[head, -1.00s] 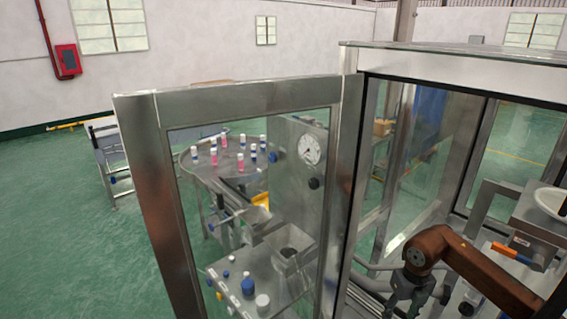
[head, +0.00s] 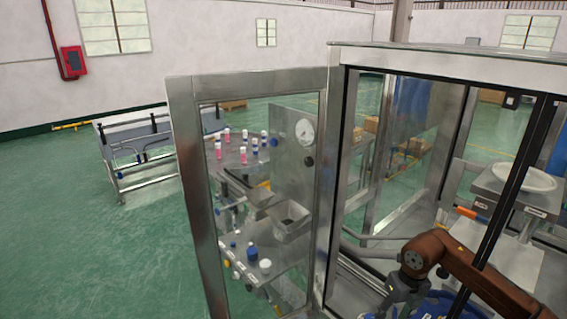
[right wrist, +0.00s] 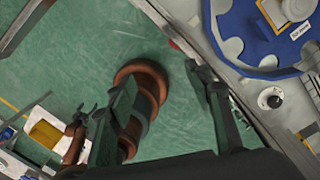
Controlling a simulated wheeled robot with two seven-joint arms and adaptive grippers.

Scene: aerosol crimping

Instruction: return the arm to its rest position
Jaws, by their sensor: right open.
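My right arm (head: 460,268) is brown and reaches in from the lower right of the head view. It is bent, with its dark gripper end (head: 403,290) low beside the metal-framed glass enclosure (head: 335,200); the fingertips are hard to make out there. In the right wrist view my right gripper (right wrist: 160,80) has its two dark fingers apart, with nothing between them but green floor and a brown, ringed part behind. A small dark claw on a brown link at the lower left of that view seems to be my left gripper (right wrist: 78,118); its jaws are unclear.
A glazed door (head: 185,150) stands in front of a machine with a dial (head: 305,130) and bottles. A scale with a white dish (head: 524,178) stands at right. A blue round fixture (right wrist: 240,45) lies near the right gripper. Green floor (head: 80,240) is free at left.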

